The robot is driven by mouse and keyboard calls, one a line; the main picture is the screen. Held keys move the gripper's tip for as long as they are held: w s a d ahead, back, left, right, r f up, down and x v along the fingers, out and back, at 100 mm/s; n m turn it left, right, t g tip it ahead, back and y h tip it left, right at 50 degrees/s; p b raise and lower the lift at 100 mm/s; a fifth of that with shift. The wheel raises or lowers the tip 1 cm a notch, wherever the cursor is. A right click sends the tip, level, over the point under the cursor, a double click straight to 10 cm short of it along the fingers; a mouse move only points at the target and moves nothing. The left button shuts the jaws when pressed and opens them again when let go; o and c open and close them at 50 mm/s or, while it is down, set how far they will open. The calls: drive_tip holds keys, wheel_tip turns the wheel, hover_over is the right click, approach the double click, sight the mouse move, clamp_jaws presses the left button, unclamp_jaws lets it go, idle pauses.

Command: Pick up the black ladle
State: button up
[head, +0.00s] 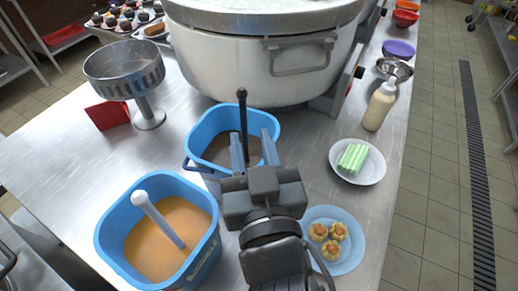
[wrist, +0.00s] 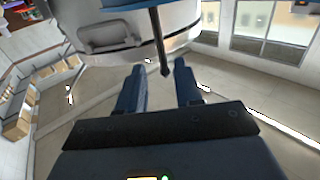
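The black ladle (head: 243,112) stands nearly upright in the rear blue bucket (head: 203,127). Its dark handle rises above the rim, and its lower end is hidden. My gripper (head: 253,148) is open over the near side of this bucket, its two fingers apart. In the head view the handle appears between the fingers, closer to the left one. In the wrist view the handle (wrist: 160,42) shows between and beyond the open fingertips (wrist: 158,75). I cannot tell whether a finger touches it.
A front blue bucket (head: 108,232) holds brown liquid and a white-handled utensil (head: 157,218). A large stockpot (head: 225,65) stands behind. A blue plate of dumplings (head: 348,262), a plate with a green-striped item (head: 372,175) and a bottle (head: 379,106) stand right. A metal strainer (head: 125,72) stands left.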

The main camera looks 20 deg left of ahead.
sight(244, 115)
drive_tip(key=x, duration=0.2)
drive_tip(key=shift+w+a+r, duration=0.1)
drive_tip(key=shift+w+r, duration=0.05)
drive_tip(key=shift+w, duration=0.15)
drive_tip(key=shift+f+p+x, duration=0.15)
drive_tip(key=shift+p+x, duration=0.35)
drive_tip(key=shift+x, duration=0.85)
drive_tip(key=shift+f+p+x, duration=0.1)
drive_tip(key=shift+p+x, duration=0.35)
drive_tip(key=shift+x, duration=0.85)
drive_tip(key=shift+s+a, duration=0.1)
drive_tip(key=shift+a, duration=0.05)
drive_tip(key=shift+c, duration=0.4)
clamp_jaws()
